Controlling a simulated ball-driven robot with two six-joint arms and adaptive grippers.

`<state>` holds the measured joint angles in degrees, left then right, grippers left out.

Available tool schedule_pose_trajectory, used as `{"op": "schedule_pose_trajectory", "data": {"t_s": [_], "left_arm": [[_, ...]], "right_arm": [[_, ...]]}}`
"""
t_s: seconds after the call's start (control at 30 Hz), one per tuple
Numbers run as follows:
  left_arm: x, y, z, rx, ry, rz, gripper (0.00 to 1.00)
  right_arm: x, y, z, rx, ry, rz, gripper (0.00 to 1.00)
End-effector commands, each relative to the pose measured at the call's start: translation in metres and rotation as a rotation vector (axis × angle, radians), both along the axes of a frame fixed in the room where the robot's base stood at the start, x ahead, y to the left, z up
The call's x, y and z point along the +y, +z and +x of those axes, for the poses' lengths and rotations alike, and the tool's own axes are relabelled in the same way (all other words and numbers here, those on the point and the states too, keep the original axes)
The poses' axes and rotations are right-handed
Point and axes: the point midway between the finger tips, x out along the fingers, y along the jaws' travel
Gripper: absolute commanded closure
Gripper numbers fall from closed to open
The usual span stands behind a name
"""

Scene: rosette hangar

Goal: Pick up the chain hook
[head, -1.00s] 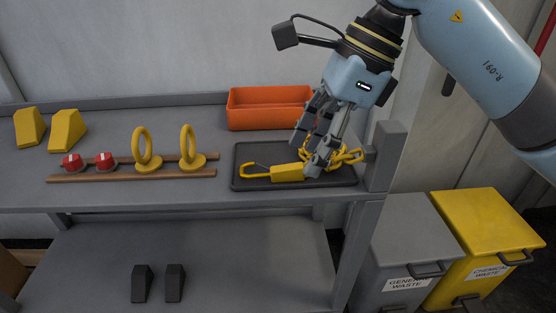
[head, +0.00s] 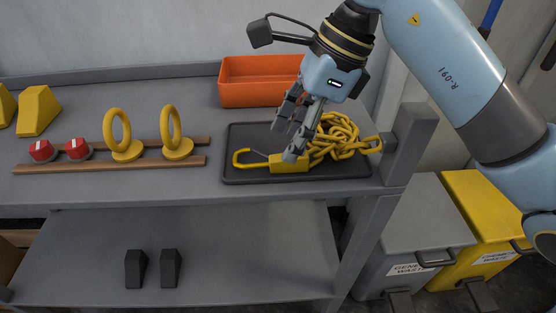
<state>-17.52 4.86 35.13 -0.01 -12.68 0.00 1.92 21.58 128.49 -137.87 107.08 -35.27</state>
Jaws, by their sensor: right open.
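The yellow chain hook (head: 247,162) lies on a dark tray (head: 236,136) on the grey workbench. Its open hook end points left, and a yellow block-shaped body (head: 287,164) joins it to a heaped yellow chain (head: 342,138) on the tray's right side. My right gripper (head: 287,142) comes down from above with its fingers apart. The fingertips are at or just above the block, partly in front of it and the chain. I cannot tell whether they touch it. My left gripper is not in view.
An orange bin (head: 240,92) stands behind the tray. A grey post (head: 410,145) rises at the bench's right end. Yellow ring bolts (head: 118,130) and red knobs (head: 42,150) sit left by wooden rails. Waste bins (head: 415,225) stand below right.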

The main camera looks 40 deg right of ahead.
Motion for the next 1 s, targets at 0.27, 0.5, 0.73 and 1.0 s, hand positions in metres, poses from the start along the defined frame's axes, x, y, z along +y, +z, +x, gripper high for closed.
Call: {"op": "schedule_pose_trajectory", "data": {"t_s": [0.27,0.5,0.73,1.0], "left_arm": [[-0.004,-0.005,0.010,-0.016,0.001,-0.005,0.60],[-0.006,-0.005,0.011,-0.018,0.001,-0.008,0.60],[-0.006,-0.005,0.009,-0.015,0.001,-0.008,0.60],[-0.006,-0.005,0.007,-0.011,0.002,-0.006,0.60]], "right_arm": [[0.014,-0.035,0.007,0.004,-0.001,0.003,0.53],[0.014,-0.036,0.008,0.002,0.000,0.001,0.53],[0.014,-0.036,0.008,0.002,0.000,0.001,0.83],[0.014,-0.036,0.008,0.002,0.000,0.001,1.00]]}}
